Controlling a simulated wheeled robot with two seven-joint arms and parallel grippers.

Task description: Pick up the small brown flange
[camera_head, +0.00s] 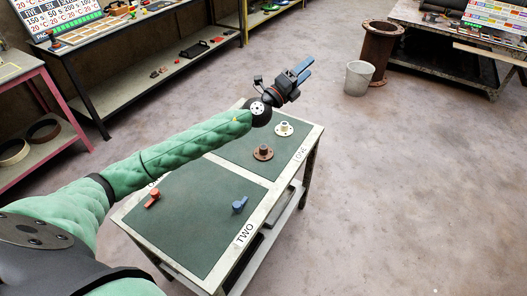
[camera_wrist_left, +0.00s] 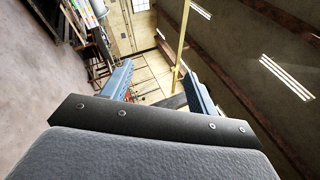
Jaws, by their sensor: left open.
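The small brown flange (camera_head: 263,152) sits on the green mat at the far part of the small table, its raised neck upward. A white flange (camera_head: 284,128) sits just behind it and to the right. My left gripper (camera_head: 304,70) is open and empty, raised above and beyond the table's far end, clear of both flanges. In the left wrist view its two blue fingers (camera_wrist_left: 159,84) are apart, with only the room's wall and ceiling between them. My right gripper does not show.
The table (camera_head: 235,250) also holds a red valve-like part (camera_head: 152,198) and a blue one (camera_head: 239,204) nearer me. A grey bucket (camera_head: 357,78) and a rusty pipe (camera_head: 381,50) stand on the floor beyond. Workbenches line the left and back right. The floor right of the table is clear.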

